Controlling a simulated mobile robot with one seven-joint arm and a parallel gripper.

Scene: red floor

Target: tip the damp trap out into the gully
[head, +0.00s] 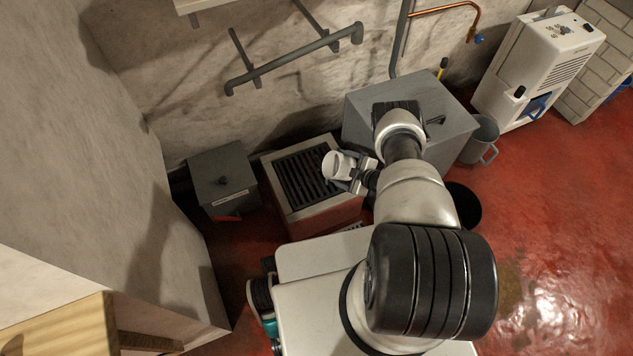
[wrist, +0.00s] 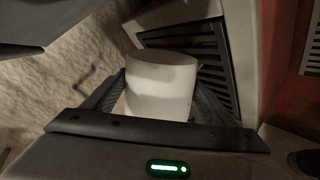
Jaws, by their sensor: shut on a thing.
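My gripper (head: 352,174) is shut on a white tub, the damp trap (head: 336,163), and holds it above the right part of the gully. In the wrist view the damp trap (wrist: 162,85) sits between the two fingers and looks tilted; its inside is not visible. The gully (head: 305,181) is a raised pale surround with a dark slatted grate on top. Its grate (wrist: 210,65) also shows behind the damp trap in the wrist view. I cannot tell whether anything is coming out of the trap.
A grey lidded box (head: 222,178) stands left of the gully. A larger grey cabinet (head: 432,112) stands to the right under my arm, with a grey jug (head: 480,140) beside it. A white dehumidifier (head: 535,68) is at the back right. A grey rail (head: 295,58) runs along the wall.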

